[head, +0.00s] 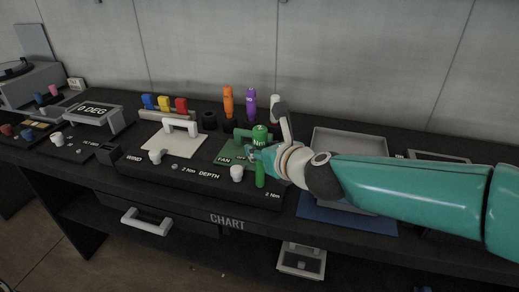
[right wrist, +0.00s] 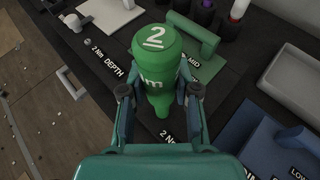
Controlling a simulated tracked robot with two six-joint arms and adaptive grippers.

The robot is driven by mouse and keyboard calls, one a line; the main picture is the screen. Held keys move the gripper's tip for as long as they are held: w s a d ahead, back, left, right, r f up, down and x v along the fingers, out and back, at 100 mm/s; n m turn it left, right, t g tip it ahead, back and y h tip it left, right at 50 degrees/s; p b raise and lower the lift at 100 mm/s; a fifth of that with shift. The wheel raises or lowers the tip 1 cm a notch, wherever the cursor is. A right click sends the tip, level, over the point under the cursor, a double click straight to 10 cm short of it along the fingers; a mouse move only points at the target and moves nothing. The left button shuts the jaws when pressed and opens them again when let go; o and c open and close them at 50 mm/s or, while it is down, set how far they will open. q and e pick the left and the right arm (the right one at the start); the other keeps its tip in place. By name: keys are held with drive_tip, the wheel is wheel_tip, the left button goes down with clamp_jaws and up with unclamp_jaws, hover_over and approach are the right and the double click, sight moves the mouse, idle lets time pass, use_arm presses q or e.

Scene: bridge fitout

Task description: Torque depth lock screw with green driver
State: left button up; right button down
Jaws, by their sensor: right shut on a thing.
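The green driver (head: 260,135), marked 2 Nm, is held in my right gripper (head: 262,157). In the right wrist view the driver (right wrist: 157,50) stands between the two fingers (right wrist: 158,95), cap toward the camera. Its lower end points down over the dark panel near a "2 N…" label; I cannot tell whether it touches. A small round screw head (head: 174,166) sits left of the "2 Nm DEPTH" label, and it also shows in the right wrist view (right wrist: 87,43). The driver is well to the right of it. My left gripper is not in view.
A white plate with a handle (head: 180,138), white knobs (head: 236,173) and a green plate (head: 226,153) are on the panel. Orange (head: 228,102) and purple (head: 251,105) drivers stand behind. A grey tray (head: 345,137) and blue mat (head: 330,215) lie right.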

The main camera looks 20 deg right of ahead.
sight(258, 126)
drive_tip(key=shift+f, duration=0.1)
idle(0.3)
drive_tip(key=shift+r+p, duration=2.8)
drive_tip(key=shift+r, duration=0.3)
drive_tip(key=shift+f, duration=0.1)
